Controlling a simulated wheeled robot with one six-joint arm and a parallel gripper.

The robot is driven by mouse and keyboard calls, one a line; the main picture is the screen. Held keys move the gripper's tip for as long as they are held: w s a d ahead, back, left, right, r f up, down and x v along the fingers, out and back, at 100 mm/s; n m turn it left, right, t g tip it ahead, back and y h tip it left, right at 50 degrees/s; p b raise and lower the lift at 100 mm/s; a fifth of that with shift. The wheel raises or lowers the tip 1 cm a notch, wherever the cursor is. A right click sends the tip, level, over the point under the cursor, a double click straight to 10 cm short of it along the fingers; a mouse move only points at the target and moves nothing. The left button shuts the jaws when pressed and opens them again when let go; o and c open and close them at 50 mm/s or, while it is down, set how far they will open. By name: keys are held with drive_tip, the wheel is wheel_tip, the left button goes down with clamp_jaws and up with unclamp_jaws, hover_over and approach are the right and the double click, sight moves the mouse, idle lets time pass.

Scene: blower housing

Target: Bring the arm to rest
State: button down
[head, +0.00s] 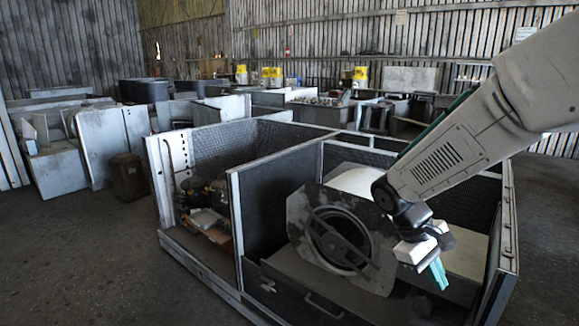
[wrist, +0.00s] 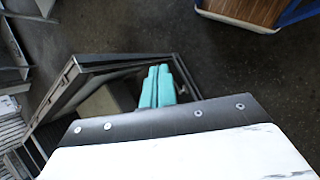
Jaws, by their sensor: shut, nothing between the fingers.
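My arm reaches in from the right of the head view and bends down at the wrist. My gripper (head: 440,277) hangs in front of the blower housing, its teal fingers pointing down. In the wrist view the two teal fingers (wrist: 158,88) lie side by side, shut and empty. The blower housing (head: 343,240), a grey plate with a dark round opening and a crossbar, stands just left of the gripper. I cannot tell the exact gap between them.
A metal enclosure (head: 235,215) with mesh walls surrounds the housing. Its left compartment holds clutter (head: 208,205). Grey cabinets (head: 60,165) and a dark bin (head: 128,177) stand at the left. The floor (head: 95,265) at front left is clear. A brown-topped, blue-framed object (wrist: 245,10) shows in the wrist view.

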drive_tip(key=s+a+r+m+t+y, duration=0.2)
drive_tip(key=s+r, duration=0.3)
drive_tip(key=s, duration=0.5)
drive_tip(key=s+a+r+m+t+y, duration=0.1)
drive_tip(key=s+r, duration=0.4)
drive_tip(key=s, duration=0.5)
drive_tip(key=shift+s+a+m+t+y, duration=0.4)
drive_tip(key=shift+m+t+y, duration=0.2)
drive_tip(key=shift+m+y, duration=0.65)
